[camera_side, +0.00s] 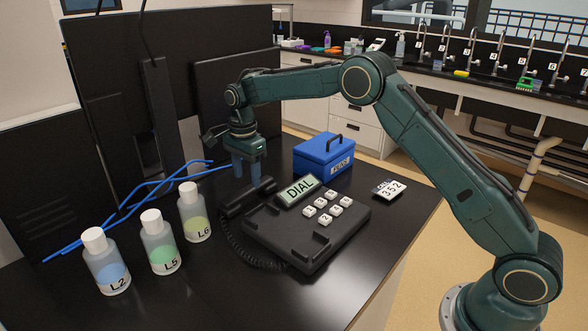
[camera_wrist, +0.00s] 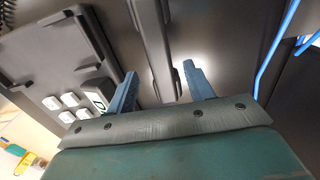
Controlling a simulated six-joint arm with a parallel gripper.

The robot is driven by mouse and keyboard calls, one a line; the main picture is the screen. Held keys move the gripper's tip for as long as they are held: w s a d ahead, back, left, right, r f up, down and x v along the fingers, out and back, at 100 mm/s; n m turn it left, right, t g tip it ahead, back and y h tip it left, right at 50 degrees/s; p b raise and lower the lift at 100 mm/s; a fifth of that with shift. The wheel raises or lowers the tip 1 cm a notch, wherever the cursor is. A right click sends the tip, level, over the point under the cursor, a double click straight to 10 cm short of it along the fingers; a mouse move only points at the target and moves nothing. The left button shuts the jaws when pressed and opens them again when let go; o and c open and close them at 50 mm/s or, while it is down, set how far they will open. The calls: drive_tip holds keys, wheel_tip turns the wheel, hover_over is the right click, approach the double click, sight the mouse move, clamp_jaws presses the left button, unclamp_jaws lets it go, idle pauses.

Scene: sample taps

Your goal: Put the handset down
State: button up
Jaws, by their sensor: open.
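The black handset (camera_side: 247,198) lies on the dark bench at the back-left side of the telephone base (camera_side: 305,225), not in its cradle. A coiled cord (camera_side: 236,243) runs near the base's left side. My gripper (camera_side: 246,177) points down just above the handset, with its blue fingers apart. In the wrist view the handset (camera_wrist: 153,45) runs between the open fingers of my gripper (camera_wrist: 160,88), and the telephone base (camera_wrist: 65,50) is to the left. Whether the fingers touch the handset is unclear.
Bottles L2 (camera_side: 107,262), L5 (camera_side: 159,243) and L6 (camera_side: 194,213) stand left of the telephone. Blue tubes (camera_side: 140,207) lie behind them. A blue box (camera_side: 323,157) stands behind the telephone, and a number card (camera_side: 389,189) lies to the right. Dark panels stand at the back.

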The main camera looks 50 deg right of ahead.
sight(249, 188)
wheel_tip(249, 188, up, 7)
idle(0.4)
drive_tip(key=shift+r, duration=0.2)
idle(0.3)
drive_tip(key=s+d+r+n+t, duration=0.1)
drive_tip(key=s+r+n, duration=0.3)
drive_tip(key=s+r, duration=0.45)
drive_tip(key=s+r+n+t, duration=0.2)
drive_tip(key=s+r+n, duration=0.35)
drive_tip(key=s, duration=0.55)
drive_tip(key=s+f+n+t, duration=0.1)
drive_tip(key=s+f+n, duration=0.2)
drive_tip(key=s, duration=0.8)
drive_tip(key=s+d+f+n+t, duration=0.1)
drive_tip(key=s+f+n, duration=0.2)
drive_tip(key=s, duration=0.8)
drive_tip(key=shift+s+n+t, duration=0.3)
drive_tip(key=shift+s+n, duration=0.05)
drive_tip(key=shift+n, duration=0.9)
